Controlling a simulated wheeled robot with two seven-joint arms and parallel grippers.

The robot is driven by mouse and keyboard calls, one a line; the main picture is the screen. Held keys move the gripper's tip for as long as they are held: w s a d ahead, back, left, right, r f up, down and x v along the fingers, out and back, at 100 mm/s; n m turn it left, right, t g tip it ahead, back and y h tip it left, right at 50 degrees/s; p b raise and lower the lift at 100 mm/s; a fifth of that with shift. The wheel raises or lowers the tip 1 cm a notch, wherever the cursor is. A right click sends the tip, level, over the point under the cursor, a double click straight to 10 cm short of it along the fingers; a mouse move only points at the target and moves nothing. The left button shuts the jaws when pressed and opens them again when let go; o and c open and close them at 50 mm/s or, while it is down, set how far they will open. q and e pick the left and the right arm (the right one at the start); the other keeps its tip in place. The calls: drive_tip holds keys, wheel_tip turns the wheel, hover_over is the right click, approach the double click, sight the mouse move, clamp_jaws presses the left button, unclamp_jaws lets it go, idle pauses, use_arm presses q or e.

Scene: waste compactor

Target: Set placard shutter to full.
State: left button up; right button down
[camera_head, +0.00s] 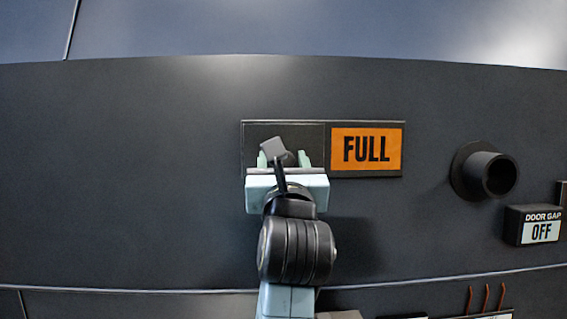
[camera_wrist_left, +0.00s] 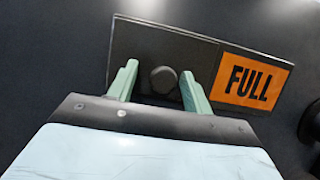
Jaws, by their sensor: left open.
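The placard shutter (camera_head: 255,133) is a dark plate with a round knob, covering the left half of a rectangular placard frame. The orange FULL sign (camera_head: 366,149) shows uncovered on the right half. My left gripper (camera_head: 287,158) is in front of the shutter, its pale green fingers open. In the left wrist view the dark knob (camera_wrist_left: 163,79) sits between the two fingertips (camera_wrist_left: 158,85), with a gap visible on each side. The shutter plate (camera_wrist_left: 195,55) and the FULL sign (camera_wrist_left: 250,80) also show there. My right gripper is not in view.
A black round pipe stub (camera_head: 492,174) sticks out of the dark wall to the right. Below it is a box labelled DOOR GAP OFF (camera_head: 534,225). Several copper-coloured prongs (camera_head: 486,298) show at the lower right. The wall left of the placard is bare.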

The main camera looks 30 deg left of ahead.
use_arm(q)
drive_tip(key=shift+d, duration=0.1)
drive_tip(key=shift+s+d+f, duration=0.15)
drive_tip(key=shift+s+f, duration=0.05)
drive_tip(key=shift+s, duration=0.05)
drive_tip(key=b+v, duration=0.4)
drive_tip(key=v, duration=0.8)
drive_tip(key=shift+s, duration=0.3)
